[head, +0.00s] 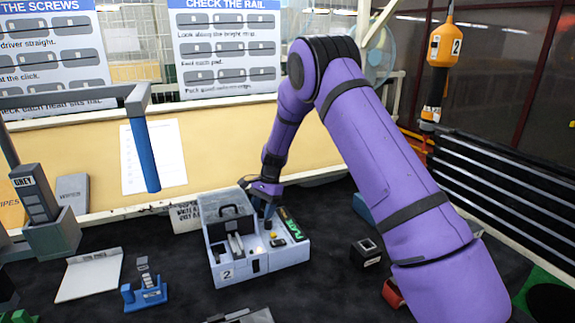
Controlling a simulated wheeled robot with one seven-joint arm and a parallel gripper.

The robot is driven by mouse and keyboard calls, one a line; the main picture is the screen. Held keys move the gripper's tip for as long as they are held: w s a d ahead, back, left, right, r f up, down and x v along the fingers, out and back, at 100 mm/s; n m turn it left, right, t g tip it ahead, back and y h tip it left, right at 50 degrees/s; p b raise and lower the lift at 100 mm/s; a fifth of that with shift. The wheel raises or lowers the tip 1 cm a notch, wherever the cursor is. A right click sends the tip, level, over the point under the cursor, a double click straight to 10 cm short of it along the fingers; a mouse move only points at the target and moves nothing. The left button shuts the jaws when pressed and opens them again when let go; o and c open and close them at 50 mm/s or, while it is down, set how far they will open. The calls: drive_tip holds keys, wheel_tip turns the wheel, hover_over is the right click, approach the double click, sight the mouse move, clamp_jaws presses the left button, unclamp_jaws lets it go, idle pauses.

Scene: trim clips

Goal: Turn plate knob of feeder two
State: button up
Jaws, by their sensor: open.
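Feeder two is a pale grey box (228,268) marked "2" on its front, standing on the dark table at the middle of the head view. My purple arm reaches down from the right, and my gripper (267,222) is over the right half of the box, pointing down near the label. The gripper is open. The plate knob cannot be made out; the fingers may hide it. Whether the fingers touch anything cannot be told.
A blue fixture (144,294) and a white pad (90,275) lie left of the box. A small dark block (366,252) is to its right. A blue bar (145,155) hangs at left. An orange driver marked 2 (443,50) hangs upper right.

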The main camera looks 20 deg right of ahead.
drive_tip(key=m+t, duration=0.1)
drive_tip(key=m, duration=0.4)
drive_tip(key=shift+s+t+y, duration=0.1)
drive_tip(key=shift+t+y, duration=0.2)
drive_tip(key=shift+t, duration=0.1)
drive_tip(key=m+t, duration=0.2)
drive_tip(key=m, duration=0.3)
drive_tip(key=shift+d+r, duration=0.1)
drive_tip(key=shift+r, duration=0.25)
drive_tip(key=a+v, duration=0.1)
drive_tip(key=v, duration=1)
drive_tip(key=s+r+n+t, duration=0.1)
drive_tip(key=s+r+n, duration=0.8)
drive_tip(key=s+r, duration=0.7)
drive_tip(key=shift+d+r+h, duration=0.4)
